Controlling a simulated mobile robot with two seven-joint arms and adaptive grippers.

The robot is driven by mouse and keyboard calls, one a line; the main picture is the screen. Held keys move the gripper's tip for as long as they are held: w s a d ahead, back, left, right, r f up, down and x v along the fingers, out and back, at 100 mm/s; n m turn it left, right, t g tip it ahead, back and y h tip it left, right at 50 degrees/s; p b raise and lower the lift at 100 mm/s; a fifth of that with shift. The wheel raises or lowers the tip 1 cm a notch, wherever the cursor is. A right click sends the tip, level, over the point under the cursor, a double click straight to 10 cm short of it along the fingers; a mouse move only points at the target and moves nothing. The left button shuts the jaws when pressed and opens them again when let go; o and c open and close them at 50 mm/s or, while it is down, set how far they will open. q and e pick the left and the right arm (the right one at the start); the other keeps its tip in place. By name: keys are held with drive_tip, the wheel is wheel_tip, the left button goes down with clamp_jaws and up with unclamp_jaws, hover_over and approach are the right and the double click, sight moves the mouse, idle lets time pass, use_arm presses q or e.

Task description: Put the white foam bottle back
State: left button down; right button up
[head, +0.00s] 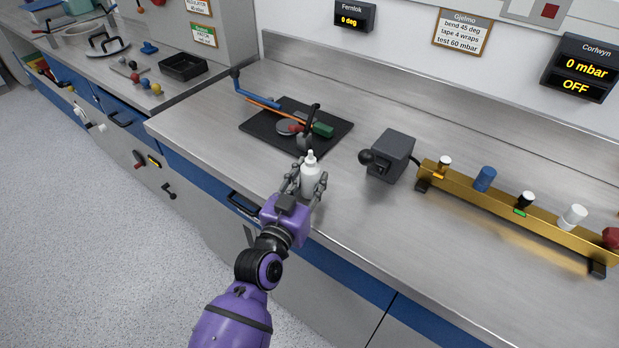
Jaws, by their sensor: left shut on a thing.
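The white foam bottle (311,177) stands upright near the front edge of the steel worktop, just in front of the black mat. My left gripper (308,188) is shut on the bottle, one finger on each side of its body. The bottle's nozzle and shoulders show above the fingers, and its lower part is partly hidden by the gripper. I cannot tell whether its base touches the worktop. My right gripper is not in view.
A black mat (257,127) behind the bottle carries a blue-handled bent pipe, a green block and a small clamp. Right of it stand a grey box (392,156) with a black knob and a brass manifold (470,195) with several valves. Worktop between the bottle and the grey box is clear.

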use_arm(q)
drive_tip(key=c, duration=1.3)
unclamp_jaws()
drive_tip(key=shift+w+f, duration=0.1)
drive_tip(key=shift+f, duration=0.05)
drive_tip(key=shift+c, duration=0.2)
drive_tip(key=shift+o, duration=0.7)
drive_tip(key=shift+r, duration=0.3)
drive_tip(key=b+v, duration=0.1)
drive_tip(key=v, duration=1.1)
drive_tip(key=shift+a+f, duration=0.1)
drive_tip(key=shift+f, duration=0.1)
